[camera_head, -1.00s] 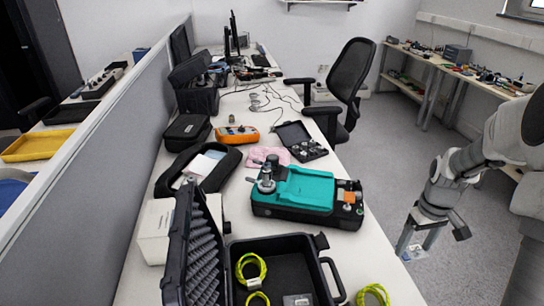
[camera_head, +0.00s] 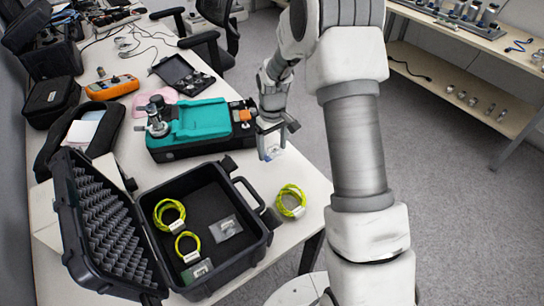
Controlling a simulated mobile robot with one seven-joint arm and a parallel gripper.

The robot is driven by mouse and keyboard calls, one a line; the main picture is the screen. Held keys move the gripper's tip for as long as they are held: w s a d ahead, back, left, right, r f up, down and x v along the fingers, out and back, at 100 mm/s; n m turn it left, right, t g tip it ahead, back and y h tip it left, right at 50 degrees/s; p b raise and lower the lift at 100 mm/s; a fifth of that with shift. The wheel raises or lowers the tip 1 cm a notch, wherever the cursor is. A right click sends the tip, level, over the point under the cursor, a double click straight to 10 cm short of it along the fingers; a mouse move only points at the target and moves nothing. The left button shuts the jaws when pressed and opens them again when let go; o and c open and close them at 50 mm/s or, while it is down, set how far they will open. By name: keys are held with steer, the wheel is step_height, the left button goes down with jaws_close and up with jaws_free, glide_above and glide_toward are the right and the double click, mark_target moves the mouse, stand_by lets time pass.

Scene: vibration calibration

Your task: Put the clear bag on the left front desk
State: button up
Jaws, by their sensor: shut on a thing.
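My gripper (camera_head: 270,141) is shut on a small clear bag (camera_head: 275,153), which hangs from the fingertips with a whitish-blue patch. The gripper points down beside the right end of the teal and black device, over or near the right edge of the desk (camera_head: 313,190). I cannot tell how high the bag is above the desk. Two other small clear bags lie in the open black case: one on its floor (camera_head: 225,228) and one near its front edge (camera_head: 198,270).
The open black case (camera_head: 262,243) with yellow-green cable coils fills the near desk. Another coil (camera_head: 291,201) lies right of it. The teal device (camera_head: 200,122) stands behind. An orange meter (camera_head: 112,87) is farther back. A workbench (camera_head: 470,88) stands at right.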

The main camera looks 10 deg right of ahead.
mark_target(272, 150)
steer(key=shift+f+b, duration=0.4)
steer(key=shift+f, duration=1.55)
steer(key=shift+f, duration=0.2)
steer(key=o, duration=1.1)
steer(key=shift+r, duration=0.1)
